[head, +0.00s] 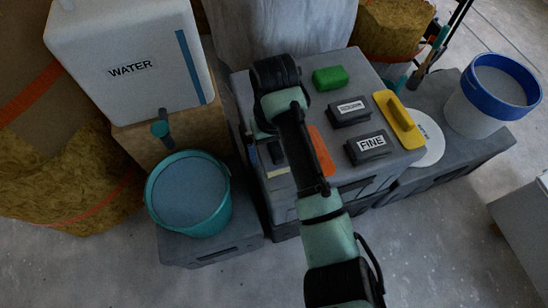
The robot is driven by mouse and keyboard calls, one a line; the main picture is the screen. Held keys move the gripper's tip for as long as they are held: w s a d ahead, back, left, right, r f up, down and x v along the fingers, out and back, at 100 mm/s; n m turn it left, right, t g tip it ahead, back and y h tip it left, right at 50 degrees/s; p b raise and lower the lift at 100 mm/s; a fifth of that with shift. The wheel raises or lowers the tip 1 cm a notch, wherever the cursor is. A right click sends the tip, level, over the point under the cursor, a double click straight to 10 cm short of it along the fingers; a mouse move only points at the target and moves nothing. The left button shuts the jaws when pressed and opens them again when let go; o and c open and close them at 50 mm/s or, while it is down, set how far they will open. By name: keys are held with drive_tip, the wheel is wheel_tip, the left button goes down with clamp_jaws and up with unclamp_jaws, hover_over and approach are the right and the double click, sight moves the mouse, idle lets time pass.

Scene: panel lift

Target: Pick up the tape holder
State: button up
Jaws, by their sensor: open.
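I cannot make out a tape holder for sure. A small dark item with a pale band (277,172) shows at the left side of the grey box top (352,89), partly behind my arm. I cannot tell if it is the tape holder. A flat orange piece (321,152) lies on the box just right of my arm, partly covered by it. My arm reaches up from the bottom of the head view and bends over the box's left part. My gripper's fingers are hidden behind the arm, so their place relative to these things does not show.
On the box are a green block (330,78), two dark labelled blocks, one marked FINE (371,146), and a yellow float (400,118). A white disc (428,142) and a blue-rimmed bucket (495,95) are right. A water container (130,55) and teal bucket (189,195) are left.

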drive_tip(key=shift+r, duration=0.1)
drive_tip(key=c, duration=1.5)
wheel_tip(320, 180, up, 10)
drive_tip(key=p, duration=0.5)
drive_tip(key=shift+p, duration=0.35)
